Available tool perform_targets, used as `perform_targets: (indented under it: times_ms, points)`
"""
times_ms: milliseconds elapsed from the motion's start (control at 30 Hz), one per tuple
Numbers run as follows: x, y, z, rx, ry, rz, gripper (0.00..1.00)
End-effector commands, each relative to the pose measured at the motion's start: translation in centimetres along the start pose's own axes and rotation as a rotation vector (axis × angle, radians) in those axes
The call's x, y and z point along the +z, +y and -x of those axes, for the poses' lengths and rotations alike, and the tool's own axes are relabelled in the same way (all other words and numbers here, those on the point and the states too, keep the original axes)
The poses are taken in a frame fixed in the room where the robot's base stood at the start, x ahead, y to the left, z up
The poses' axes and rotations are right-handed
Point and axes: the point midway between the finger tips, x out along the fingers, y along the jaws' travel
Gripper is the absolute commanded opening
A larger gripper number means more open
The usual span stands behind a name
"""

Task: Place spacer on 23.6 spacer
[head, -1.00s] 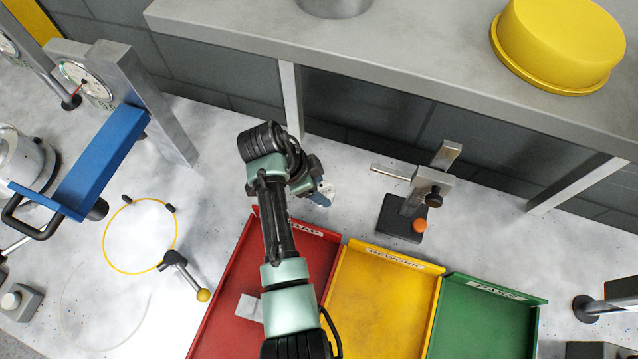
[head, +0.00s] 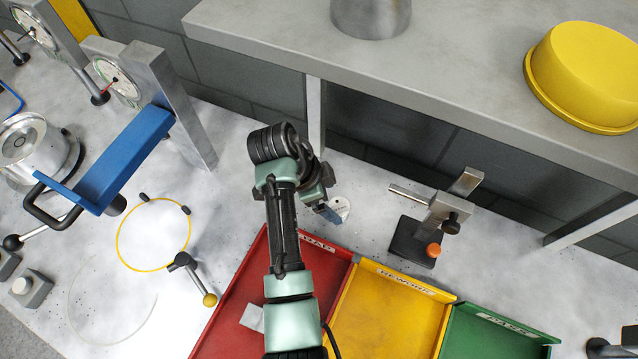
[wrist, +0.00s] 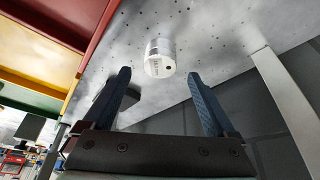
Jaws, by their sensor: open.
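A small silver-white cylinder with dark printing, seemingly a spacer (wrist: 159,58), sits on the grey bench in the wrist view. It shows a seam between a metallic part and a paler labelled part; I cannot tell if these are two stacked pieces, and the print is too small to read. In the head view a pale piece (head: 341,207) shows just beyond my gripper (head: 324,211), partly covered by it. In the wrist view my gripper (wrist: 159,75) is open, its two blue fingers spread, with the cylinder beyond the tips and nothing held. No second separate spacer is clear.
Red (head: 342,262), yellow (head: 400,272) and green (head: 500,322) trays lie in front. A black-based stand (head: 412,240) is to the right. The grey shelf (head: 450,70) overhangs behind, with a leg (head: 315,115) close to my gripper.

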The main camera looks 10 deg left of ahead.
Motion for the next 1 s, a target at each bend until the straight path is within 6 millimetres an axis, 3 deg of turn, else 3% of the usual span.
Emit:
perform_targets:
  times_ms: [200,400,600,1000]
  points:
    - [0.0,-0.2,4.8,-0.006,0.001,-0.001,0.91]
    - [0.0,-0.1,8.0,-0.002,0.0,0.0,0.91]
    - [0.0,0.0,9.0,0.0,0.0,0.0,0.91]
    - [0.0,0.0,9.0,0.001,0.0,0.0,0.91]
